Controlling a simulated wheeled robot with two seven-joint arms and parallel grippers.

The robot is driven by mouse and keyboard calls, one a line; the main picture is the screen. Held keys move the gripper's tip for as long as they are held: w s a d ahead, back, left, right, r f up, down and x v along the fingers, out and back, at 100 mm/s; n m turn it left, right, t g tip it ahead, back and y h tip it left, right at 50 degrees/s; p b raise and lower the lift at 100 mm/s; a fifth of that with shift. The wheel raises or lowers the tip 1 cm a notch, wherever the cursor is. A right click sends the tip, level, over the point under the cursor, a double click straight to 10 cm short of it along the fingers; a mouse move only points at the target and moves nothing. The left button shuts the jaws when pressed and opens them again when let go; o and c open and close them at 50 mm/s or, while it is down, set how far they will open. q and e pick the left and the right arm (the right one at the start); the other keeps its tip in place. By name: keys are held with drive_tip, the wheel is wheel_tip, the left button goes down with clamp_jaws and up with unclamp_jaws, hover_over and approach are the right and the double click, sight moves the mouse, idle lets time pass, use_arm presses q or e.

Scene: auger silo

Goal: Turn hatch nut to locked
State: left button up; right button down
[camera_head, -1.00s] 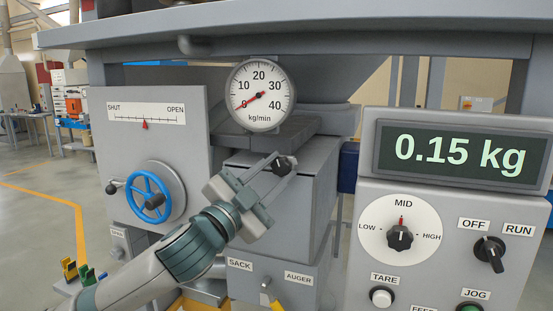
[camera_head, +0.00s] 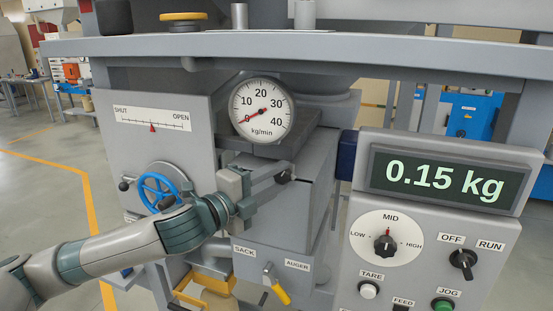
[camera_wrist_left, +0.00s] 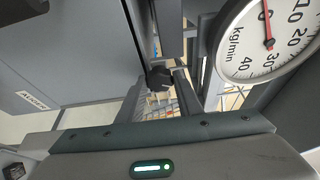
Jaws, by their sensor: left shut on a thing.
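The hatch nut is a small dark knob (camera_head: 285,178) at the upper right of the grey box below the round dial. My left gripper (camera_head: 282,171) reaches it from the left, with its fingers shut on it. In the left wrist view the dark nut (camera_wrist_left: 158,78) sits between the two fingertips (camera_wrist_left: 160,82). The fingers hide part of the nut, and I cannot read its turn angle or any locked mark. My right gripper is in neither view.
The kg/min dial (camera_head: 262,110) is close above the gripper. A blue handwheel (camera_head: 158,190) stands to the left. The control panel (camera_head: 425,235) and 0.15 kg display (camera_head: 437,180) are to the right. A yellow-handled lever (camera_head: 278,288) sits below.

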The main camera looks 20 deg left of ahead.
use_arm(q)
drive_tip(key=m+p, duration=0.1)
drive_tip(key=m+g+p, duration=0.1)
drive_tip(key=p, duration=0.1)
drive_tip(key=shift+r+y, duration=0.3)
drive_tip(key=shift+r, duration=0.05)
drive_tip(key=shift+m+p, duration=0.5)
drive_tip(key=shift+m, duration=0.4)
drive_tip(key=m+g+y, duration=0.1)
drive_tip(key=m+y, duration=0.1)
drive_tip(key=m, duration=0.1)
drive_tip(key=shift+d+f, duration=0.1)
drive_tip(key=shift+d, duration=0.05)
drive_tip(key=shift+m+g+y, duration=0.4)
drive_tip(key=shift+m+y, duration=0.4)
drive_tip(key=shift+m, duration=0.6)
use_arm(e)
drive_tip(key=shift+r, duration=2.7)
use_arm(q)
drive_tip(key=shift+f, duration=0.1)
drive_tip(key=o, duration=1)
drive_tip(key=shift+o, duration=0.2)
drive_tip(key=shift+s, duration=0.1)
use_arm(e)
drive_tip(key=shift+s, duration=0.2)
